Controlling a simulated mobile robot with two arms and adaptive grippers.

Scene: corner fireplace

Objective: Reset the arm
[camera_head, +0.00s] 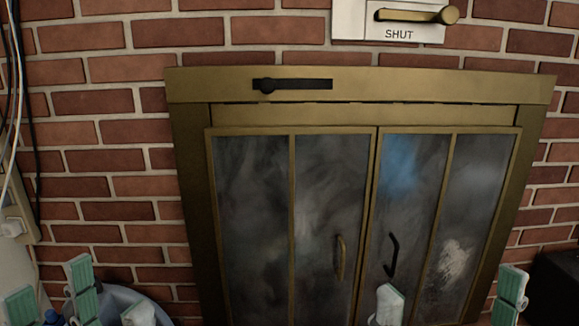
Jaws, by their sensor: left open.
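My left gripper (108,300) shows at the bottom left edge, with teal and pale finger pads spread apart. It is open, with nothing seen between the fingers.
Ahead is a brass-framed fireplace (190,87) with shut glass doors (250,215) in a brick wall (90,160). A lever plate (352,22) marked SHUT is above. Cables hang at left; a dark box (555,285) is at right.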

